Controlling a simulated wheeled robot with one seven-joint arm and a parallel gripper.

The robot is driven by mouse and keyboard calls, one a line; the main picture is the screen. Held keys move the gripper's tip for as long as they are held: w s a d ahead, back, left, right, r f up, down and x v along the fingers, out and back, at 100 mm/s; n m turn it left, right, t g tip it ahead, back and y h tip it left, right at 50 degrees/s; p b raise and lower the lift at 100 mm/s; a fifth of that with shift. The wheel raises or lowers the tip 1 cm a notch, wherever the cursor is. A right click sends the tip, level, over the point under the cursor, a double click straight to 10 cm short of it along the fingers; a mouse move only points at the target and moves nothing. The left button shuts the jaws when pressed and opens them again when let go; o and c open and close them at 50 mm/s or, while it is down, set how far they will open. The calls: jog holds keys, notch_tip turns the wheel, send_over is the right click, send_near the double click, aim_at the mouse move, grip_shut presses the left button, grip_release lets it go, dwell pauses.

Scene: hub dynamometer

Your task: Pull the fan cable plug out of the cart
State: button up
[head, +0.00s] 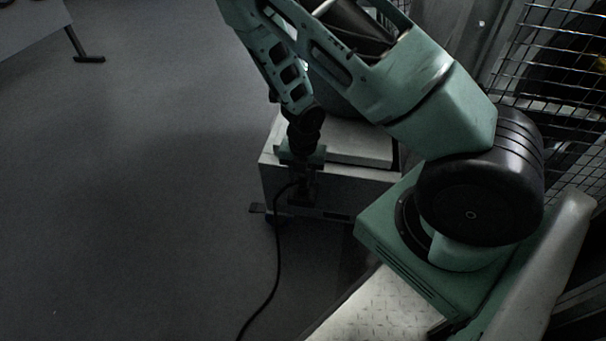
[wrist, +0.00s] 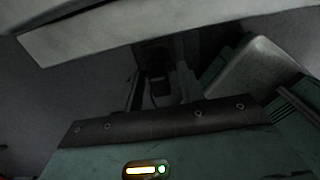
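The cart (head: 330,186) is a low grey box with a pale top, standing on the floor in the middle of the head view. My gripper (head: 305,192) points down in front of its near face. A black cable (head: 277,265) runs from the gripper area down across the floor. In the wrist view, my gripper's two fingers (wrist: 160,92) stand apart. A dark block (wrist: 158,86), which looks like the plug, lies between them, with dark gaps visible at its sides. Its contact with the cart is too dark to make out.
A wire mesh fence (head: 555,75) stands at the right. A dark bar with feet (head: 330,215) lies low along the cart's front. A table leg (head: 85,50) is at the upper left. The grey floor (head: 130,190) left of the cart is clear.

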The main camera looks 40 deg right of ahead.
grip_shut()
jog(key=shift+r+p, duration=0.65)
jog(key=shift+p, duration=0.15)
dwell(0.5)
jog(key=shift+r+p, duration=2.15)
jog(key=shift+p, duration=0.2)
